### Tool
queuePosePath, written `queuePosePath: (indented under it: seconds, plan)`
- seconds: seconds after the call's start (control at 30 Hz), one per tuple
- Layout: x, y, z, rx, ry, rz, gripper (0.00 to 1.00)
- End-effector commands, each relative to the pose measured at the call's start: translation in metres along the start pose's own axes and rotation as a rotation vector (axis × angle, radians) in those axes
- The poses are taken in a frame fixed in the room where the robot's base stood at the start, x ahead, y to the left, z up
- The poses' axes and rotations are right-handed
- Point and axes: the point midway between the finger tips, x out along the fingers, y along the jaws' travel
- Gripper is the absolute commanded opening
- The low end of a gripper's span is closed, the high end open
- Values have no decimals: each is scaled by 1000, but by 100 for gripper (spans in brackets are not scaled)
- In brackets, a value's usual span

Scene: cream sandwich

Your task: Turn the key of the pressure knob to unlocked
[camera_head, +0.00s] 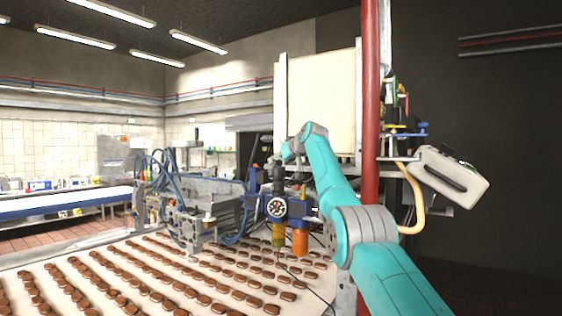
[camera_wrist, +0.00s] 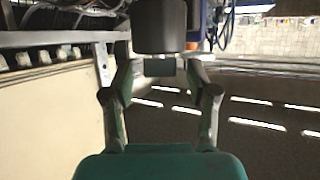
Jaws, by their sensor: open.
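A blue pressure regulator with a round white gauge (camera_head: 277,207) and amber bowls (camera_head: 300,241) stands beside the conveyor in the head view. My gripper (camera_head: 278,163) is just above it, at the end of my teal arm. In the wrist view, a dark cylindrical knob (camera_wrist: 160,27) is at the top centre, with a pale neck and a small dark green block (camera_wrist: 159,67) below it. My gripper (camera_wrist: 163,72) is open, one finger on each side of the block. I cannot tell whether the fingers touch anything. No separate key can be made out.
A conveyor (camera_head: 130,262) with rows of brown sandwiches runs in front. Metal machinery with blue hoses (camera_head: 205,205) is left of the regulator. A red vertical pipe (camera_head: 370,100) stands close to my arm, with a cream panel (camera_head: 320,100) behind it.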

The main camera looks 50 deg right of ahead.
Motion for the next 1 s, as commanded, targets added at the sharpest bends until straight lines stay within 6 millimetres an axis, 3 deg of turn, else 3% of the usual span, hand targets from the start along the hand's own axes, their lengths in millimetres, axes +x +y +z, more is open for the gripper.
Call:
queuePosePath:
  seconds: [0.37, 0.8, 1.0]
  plan:
    - [-16, 0, 0, -1, 1, -1, 58]
    - [-61, 1, 0, -1, 2, 1, 58]
    - [-73, 0, 0, 0, 1, 0, 58]
